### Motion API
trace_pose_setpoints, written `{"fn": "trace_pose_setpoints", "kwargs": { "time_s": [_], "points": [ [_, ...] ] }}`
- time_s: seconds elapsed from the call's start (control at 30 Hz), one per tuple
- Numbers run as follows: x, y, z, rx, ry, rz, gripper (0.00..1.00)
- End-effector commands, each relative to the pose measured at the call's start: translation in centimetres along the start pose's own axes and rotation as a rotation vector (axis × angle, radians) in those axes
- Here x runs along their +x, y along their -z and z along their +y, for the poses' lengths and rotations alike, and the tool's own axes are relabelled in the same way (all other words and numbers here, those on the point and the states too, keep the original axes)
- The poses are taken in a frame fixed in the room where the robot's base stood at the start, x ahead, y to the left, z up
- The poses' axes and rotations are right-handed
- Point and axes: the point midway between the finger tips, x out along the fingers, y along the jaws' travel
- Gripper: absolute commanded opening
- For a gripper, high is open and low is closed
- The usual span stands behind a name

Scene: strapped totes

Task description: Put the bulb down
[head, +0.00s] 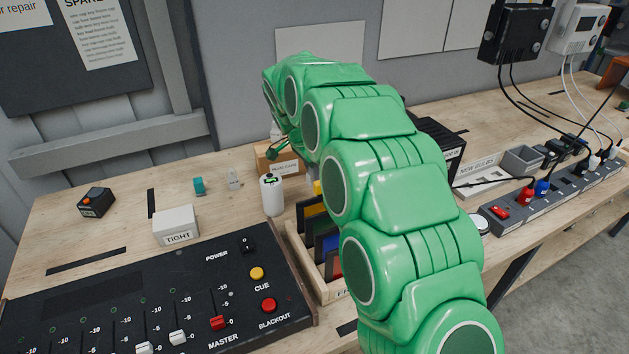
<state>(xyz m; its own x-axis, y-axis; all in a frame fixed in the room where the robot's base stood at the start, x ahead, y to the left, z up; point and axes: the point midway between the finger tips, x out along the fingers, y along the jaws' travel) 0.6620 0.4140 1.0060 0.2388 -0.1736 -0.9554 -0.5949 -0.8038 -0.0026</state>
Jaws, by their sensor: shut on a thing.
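My green arm rises from the lower right and bends over at the top. My gripper (278,152) is small in the head view, pointing down over a cardboard box (283,169) at the back of the bench. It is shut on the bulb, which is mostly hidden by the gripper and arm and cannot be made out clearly. The box has a white label that is too small to read surely. I cannot tell whether the gripper touches the box.
A white canister (272,196) stands just in front of the box. A wooden rack (306,262) with coloured gels is beside my arm. A mixing desk (170,300), a TIGHT block (176,225) and a power strip (550,197) are around.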

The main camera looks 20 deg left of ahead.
Motion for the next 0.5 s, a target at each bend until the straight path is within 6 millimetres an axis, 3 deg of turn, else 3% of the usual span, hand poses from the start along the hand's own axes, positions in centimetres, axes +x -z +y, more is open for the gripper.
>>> {"fn": "trace_pose_setpoints", "kwargs": {
  "time_s": [0.2, 0.5],
  "points": [
    [-3.1, 1.0, 0.0, 0.0, -0.001, 0.001, 0.0],
    [-5.6, 1.2, -0.1, -0.124, 0.035, 0.001, 0.0]
  ]
}}
